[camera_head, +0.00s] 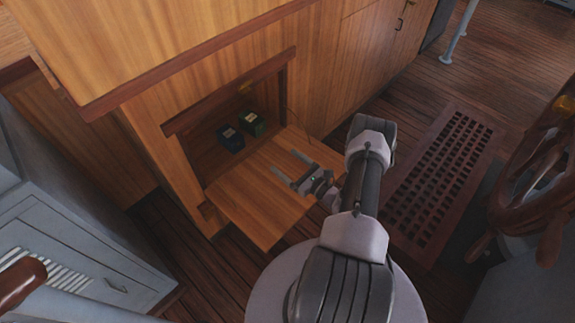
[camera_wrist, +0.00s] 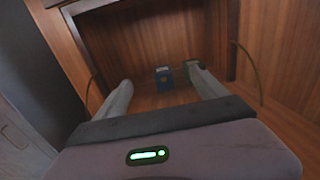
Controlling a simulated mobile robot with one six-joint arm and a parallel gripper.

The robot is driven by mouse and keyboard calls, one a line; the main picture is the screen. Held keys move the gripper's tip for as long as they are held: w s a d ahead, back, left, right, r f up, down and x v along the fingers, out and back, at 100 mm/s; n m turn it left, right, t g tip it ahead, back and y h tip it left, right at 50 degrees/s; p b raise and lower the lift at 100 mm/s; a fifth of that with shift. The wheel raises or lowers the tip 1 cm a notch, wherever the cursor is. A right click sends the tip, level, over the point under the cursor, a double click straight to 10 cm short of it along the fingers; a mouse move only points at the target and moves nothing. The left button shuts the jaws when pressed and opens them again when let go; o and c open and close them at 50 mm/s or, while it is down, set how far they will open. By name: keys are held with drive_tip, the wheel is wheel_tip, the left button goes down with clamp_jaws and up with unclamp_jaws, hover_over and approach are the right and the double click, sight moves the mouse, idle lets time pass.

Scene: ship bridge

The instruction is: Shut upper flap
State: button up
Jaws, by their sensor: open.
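The wooden flap (camera_head: 262,190) is folded down and lies about level in front of an open compartment in the wooden cabinet. My gripper (camera_head: 292,169) is over the flap, open and empty. Whether it touches the flap cannot be told. In the wrist view my two fingers (camera_wrist: 160,88) are spread and point toward the compartment opening. A thin stay (camera_wrist: 249,72) runs at the right side of the opening.
A dark blue box (camera_head: 230,138) and a dark green box (camera_head: 252,123) stand inside the compartment. A grey locker (camera_head: 75,245) is at the lower left. A wooden ship's wheel (camera_head: 530,185) is at the right. A floor grating (camera_head: 440,180) lies between.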

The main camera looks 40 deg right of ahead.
drive_tip(key=shift+c, duration=0.2)
clamp_jaws()
idle(1.2)
drive_tip(key=shift+o, duration=0.2)
unclamp_jaws()
drive_tip(key=s+d+p, duration=0.1)
drive_tip(key=s+p, duration=0.3)
drive_tip(key=s, duration=1.3)
drive_tip(key=shift+s+d+p, duration=0.15)
drive_tip(key=shift+d+p, duration=0.05)
drive_tip(key=shift+p, duration=0.15)
drive_tip(key=shift+c, duration=0.2)
